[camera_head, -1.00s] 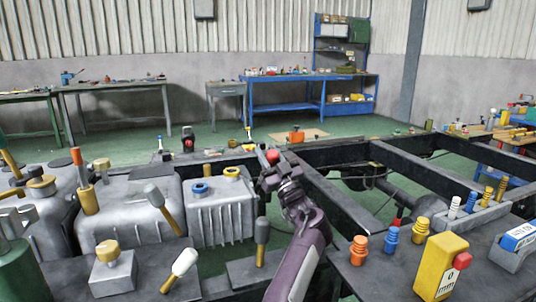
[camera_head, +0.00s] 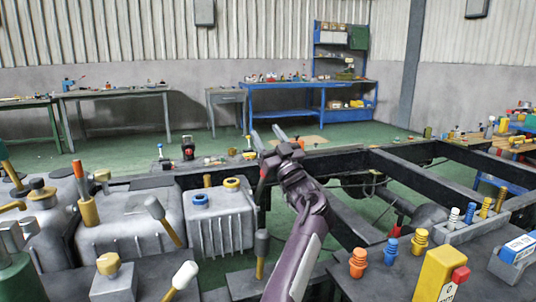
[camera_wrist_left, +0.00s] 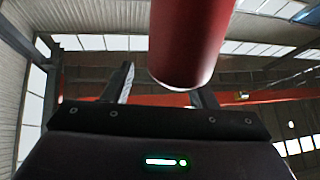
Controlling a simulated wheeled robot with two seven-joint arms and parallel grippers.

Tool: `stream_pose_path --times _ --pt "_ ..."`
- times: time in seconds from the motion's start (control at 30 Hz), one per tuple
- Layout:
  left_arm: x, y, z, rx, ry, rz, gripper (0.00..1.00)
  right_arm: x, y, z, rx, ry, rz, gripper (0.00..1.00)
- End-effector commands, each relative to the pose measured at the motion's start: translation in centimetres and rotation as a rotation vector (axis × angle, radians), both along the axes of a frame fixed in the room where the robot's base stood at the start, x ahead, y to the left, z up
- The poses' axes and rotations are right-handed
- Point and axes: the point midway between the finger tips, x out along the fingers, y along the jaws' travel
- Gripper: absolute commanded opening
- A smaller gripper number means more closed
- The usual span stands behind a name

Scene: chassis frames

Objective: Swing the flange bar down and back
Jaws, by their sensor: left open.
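My left gripper (camera_head: 268,133) is open in the head view, with its two fingers apart and pointing up and away above the near black frame rail. In the left wrist view the gripper (camera_wrist_left: 162,90) is open under a thick red cylinder (camera_wrist_left: 190,40), which comes down from the top edge close to the right finger. I cannot tell if they touch. The cylinder may be the flange bar's grip; its rest is hidden. In the head view a small red patch shows beside my left wrist. My right gripper is not in view.
The black chassis frame (camera_head: 345,160) extends right of my arm. Grey tanks (camera_head: 222,220) and upright hammers stand left. A yellow block (camera_head: 437,275) and orange and blue plugs sit on the near right surface. Green floor is open behind the frame.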

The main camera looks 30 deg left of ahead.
Motion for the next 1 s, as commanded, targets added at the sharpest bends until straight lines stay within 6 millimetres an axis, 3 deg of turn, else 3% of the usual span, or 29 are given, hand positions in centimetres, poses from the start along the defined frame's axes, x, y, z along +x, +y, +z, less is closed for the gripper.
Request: stream_pose_path --times 0.03,0.2,0.43,0.63,0.93,1.0 --pt "-0.1 0.0 1.7 0.001 -0.004 0.002 0.52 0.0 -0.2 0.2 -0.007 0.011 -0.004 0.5" --pt "0.0 0.0 5.8 0.001 -0.002 0.0 0.52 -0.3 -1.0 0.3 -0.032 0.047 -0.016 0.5" --pt "0.0 0.1 10.1 0.0 -0.001 0.001 0.52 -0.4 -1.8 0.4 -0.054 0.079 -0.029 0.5" --pt "0.0 0.1 11.6 0.0 0.002 0.001 0.52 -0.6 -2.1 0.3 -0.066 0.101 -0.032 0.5" --pt "0.0 0.0 11.7 0.0 0.002 0.001 0.52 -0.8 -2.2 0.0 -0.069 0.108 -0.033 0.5" --pt "0.0 0.0 11.7 0.0 0.002 0.0 0.43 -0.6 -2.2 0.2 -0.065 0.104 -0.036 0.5"
